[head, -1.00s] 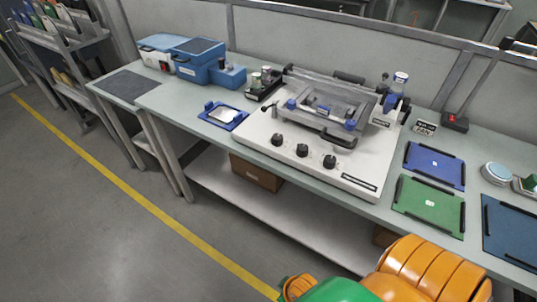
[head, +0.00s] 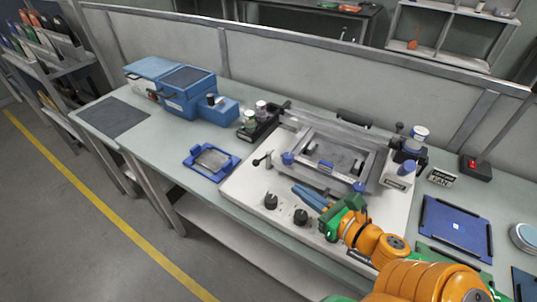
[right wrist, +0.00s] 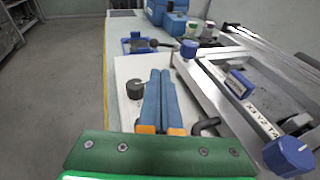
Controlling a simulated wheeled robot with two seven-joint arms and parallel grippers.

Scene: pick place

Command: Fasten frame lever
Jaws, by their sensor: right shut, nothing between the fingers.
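A printer-like machine with a white base (head: 237,190) carries a grey metal frame (head: 325,137). The frame has blue knobs at its near left corner (head: 288,158) and near right corner (head: 359,187). A small black-tipped lever (head: 262,159) stands left of the frame. My right gripper (head: 296,189) is shut and empty, its blue fingers together above the base's front part, near the frame's front edge. In the right wrist view the fingers (right wrist: 160,74) lie between a black dial (right wrist: 135,89) and the frame, pointing toward the near left blue knob (right wrist: 188,48). My left gripper is out of view.
Black dials (head: 271,202) line the base's front. A blue tray (head: 211,161) lies left of the machine, with blue boxes (head: 188,92) behind. A blue panel (head: 456,228) lies at the right. The bench between the tray and the dark mat (head: 113,117) is clear.

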